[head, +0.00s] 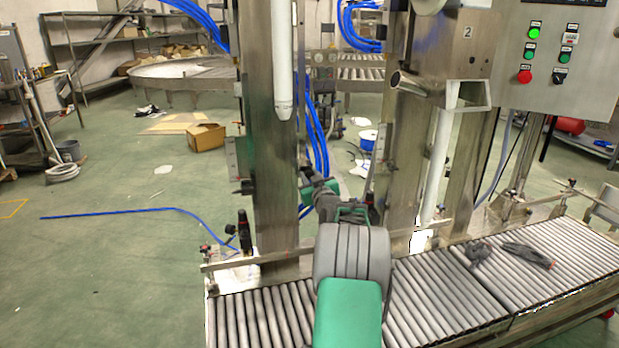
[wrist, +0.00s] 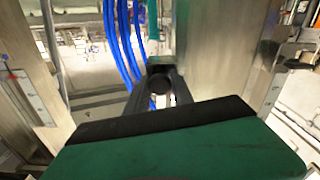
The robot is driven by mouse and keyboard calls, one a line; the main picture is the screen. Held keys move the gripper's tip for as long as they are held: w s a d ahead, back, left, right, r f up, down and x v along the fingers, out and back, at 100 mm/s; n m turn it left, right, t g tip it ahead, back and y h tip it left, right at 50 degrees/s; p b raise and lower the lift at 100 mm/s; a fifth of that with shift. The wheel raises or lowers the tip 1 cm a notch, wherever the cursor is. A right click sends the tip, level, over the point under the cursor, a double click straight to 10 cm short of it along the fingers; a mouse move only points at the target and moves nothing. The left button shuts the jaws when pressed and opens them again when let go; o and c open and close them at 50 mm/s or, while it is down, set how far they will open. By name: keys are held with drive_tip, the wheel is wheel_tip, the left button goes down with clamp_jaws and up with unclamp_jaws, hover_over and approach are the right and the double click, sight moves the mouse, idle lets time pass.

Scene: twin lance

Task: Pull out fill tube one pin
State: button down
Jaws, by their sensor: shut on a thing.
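My gripper (head: 328,202) is beside the steel column below the left white fill tube (head: 283,60), partly hidden by my own arm in the head view. In the wrist view, my gripper's dark fingers (wrist: 160,88) are closed around a small dark round piece, which I take as the fill tube one pin (wrist: 159,80). Most of the pin is hidden by the fingers. I cannot tell how far it sits in its hole. The left fill tube hangs with its tapered tip down, above the rollers.
A second white tube (head: 437,160) and a control panel (head: 565,55) stand right. Blue hoses (wrist: 122,45) hang close behind my gripper. The green floor at left is mostly open.

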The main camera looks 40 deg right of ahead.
drive_tip(key=shift+b+v, duration=0.45)
drive_tip(key=shift+v, duration=0.6)
drive_tip(key=c, duration=1.1)
unclamp_jaws()
drive_tip(key=shift+s, duration=0.15)
drive_tip(key=v, duration=0.7)
drive_tip(key=shift+s+a+p, duration=0.2)
drive_tip(key=shift+s+p, duration=0.1)
drive_tip(key=shift+p, duration=0.15)
